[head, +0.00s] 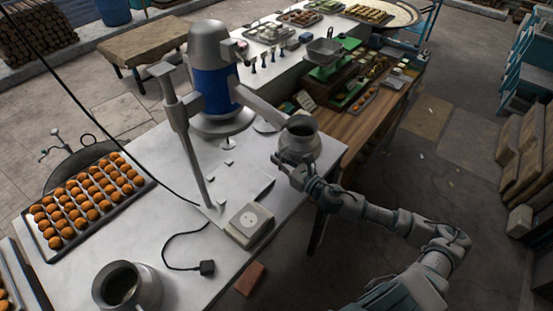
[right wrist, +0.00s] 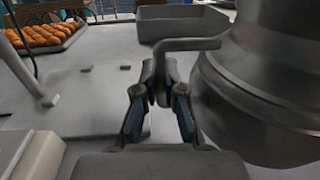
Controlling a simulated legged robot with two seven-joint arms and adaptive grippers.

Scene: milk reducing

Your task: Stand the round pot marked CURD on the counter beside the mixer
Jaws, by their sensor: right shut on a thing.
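A round grey metal pot (head: 300,140) with an open dark mouth is at the right edge of the white counter (head: 190,240), right of the mixer (head: 212,85) with its blue body. My right gripper (head: 287,166) is at the pot's near side. In the right wrist view the fingers (right wrist: 163,82) are closed on a thin grey bent handle, and the pot's wide side (right wrist: 265,95) fills the right. No CURD marking is legible, and I cannot tell whether the pot touches the counter. A second similar pot (head: 125,287) stands at the front left. My left gripper is out of view.
A tray of orange round sweets (head: 85,203) lies at the left. A small square box (head: 249,222) and a black cable with a plug (head: 206,267) lie on the counter. A wooden table with scales (head: 325,55) stands behind the pot. The counter's front middle has bare room.

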